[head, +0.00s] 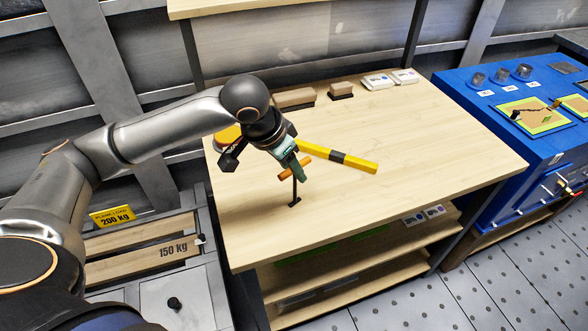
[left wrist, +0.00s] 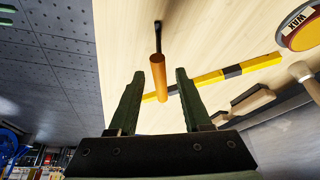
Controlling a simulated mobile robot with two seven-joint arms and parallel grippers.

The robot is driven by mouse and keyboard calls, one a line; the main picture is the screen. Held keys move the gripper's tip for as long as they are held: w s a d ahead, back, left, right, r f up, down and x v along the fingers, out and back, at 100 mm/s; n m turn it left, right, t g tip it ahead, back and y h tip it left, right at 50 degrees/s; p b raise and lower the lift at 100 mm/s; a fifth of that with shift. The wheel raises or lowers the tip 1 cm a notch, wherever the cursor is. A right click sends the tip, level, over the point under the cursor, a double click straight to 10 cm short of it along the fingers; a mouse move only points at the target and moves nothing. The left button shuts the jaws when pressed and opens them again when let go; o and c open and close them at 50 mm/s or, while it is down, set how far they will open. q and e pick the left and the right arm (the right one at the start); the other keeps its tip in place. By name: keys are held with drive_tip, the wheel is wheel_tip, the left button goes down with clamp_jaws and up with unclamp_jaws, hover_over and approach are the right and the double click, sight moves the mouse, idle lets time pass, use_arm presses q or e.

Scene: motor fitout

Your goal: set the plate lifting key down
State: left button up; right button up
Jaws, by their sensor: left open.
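The plate lifting key has an orange crossbar handle (head: 288,172) and a thin black shaft (head: 294,188). It stands about upright, with its dark foot at the wooden bench top (head: 400,150). My left gripper (head: 294,166) is at the handle, with its green fingers over it. In the left wrist view the orange handle (left wrist: 158,76) shows between the parted fingers of the open gripper (left wrist: 160,88), with a gap on both sides. The shaft runs away beyond it. My right gripper is not in view.
A yellow and black bar (head: 345,160) lies just behind the key. A round yellow and red item (head: 226,136) is partly hidden by my left wrist. Brown blocks (head: 294,98) and small white boxes (head: 378,81) line the back. The bench's right and front are clear.

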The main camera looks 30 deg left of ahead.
use_arm(q)
drive_tip(key=p+v, duration=0.1)
drive_tip(key=v, duration=0.8)
drive_tip(key=shift+r, duration=0.25)
drive_tip(key=shift+s+f, duration=0.1)
